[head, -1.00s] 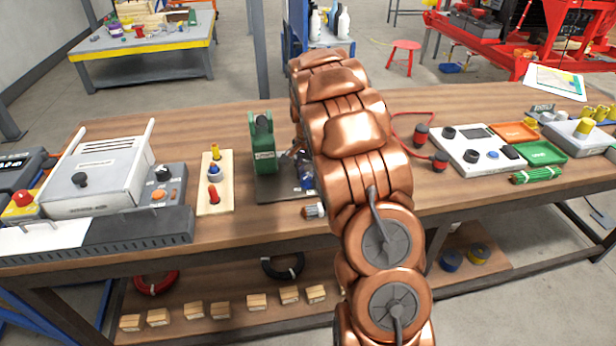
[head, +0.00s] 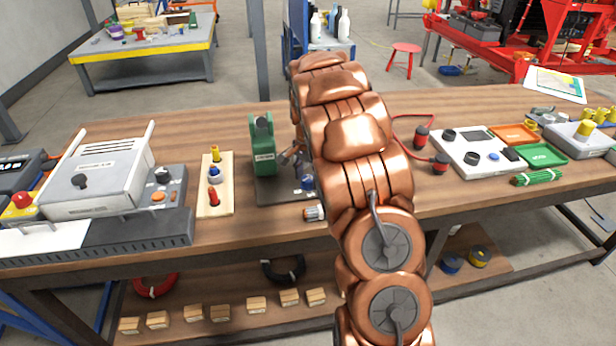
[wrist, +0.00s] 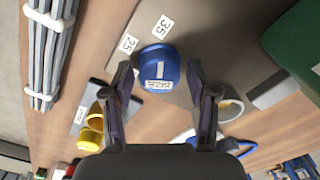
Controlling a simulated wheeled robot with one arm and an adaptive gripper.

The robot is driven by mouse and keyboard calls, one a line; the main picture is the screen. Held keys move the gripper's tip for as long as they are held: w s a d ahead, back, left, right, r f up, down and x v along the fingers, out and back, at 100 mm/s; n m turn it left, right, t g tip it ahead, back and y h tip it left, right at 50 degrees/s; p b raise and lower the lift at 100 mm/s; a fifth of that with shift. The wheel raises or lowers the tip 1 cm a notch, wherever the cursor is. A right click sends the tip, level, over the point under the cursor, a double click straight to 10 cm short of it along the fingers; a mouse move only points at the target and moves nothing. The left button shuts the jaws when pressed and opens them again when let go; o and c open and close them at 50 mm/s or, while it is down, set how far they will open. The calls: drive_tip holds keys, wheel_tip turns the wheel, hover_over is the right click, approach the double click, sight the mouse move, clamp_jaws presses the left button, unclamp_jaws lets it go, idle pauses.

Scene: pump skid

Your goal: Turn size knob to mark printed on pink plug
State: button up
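A blue round knob (wrist: 158,68) with a white label and pointer mark sits on a grey plate (wrist: 208,35) in the wrist view. Number tags 35 (wrist: 163,27) and 25 (wrist: 128,44) lie beside it. My gripper (wrist: 160,75) is open, its fingers on either side of the knob with gaps showing. In the head view, the knob (head: 308,183) is on the dark base of the green press (head: 262,146), partly hidden by my arm. A wooden board (head: 226,200) holds yellow (head: 215,153), blue (head: 214,175) and red (head: 214,197) plugs. I cannot make out a pink plug.
A grey cable bundle (wrist: 45,50) lies near the bench edge. The green press body (wrist: 296,45) stands close on the right in the wrist view. A grey lidded machine (head: 97,180) is left; a white meter box (head: 470,150) with red leads is right.

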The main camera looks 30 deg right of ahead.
sight(308, 178)
drive_tip(key=shift+o, duration=0.4)
wheel_tip(308, 178, up, 12)
idle(0.5)
idle(0.4)
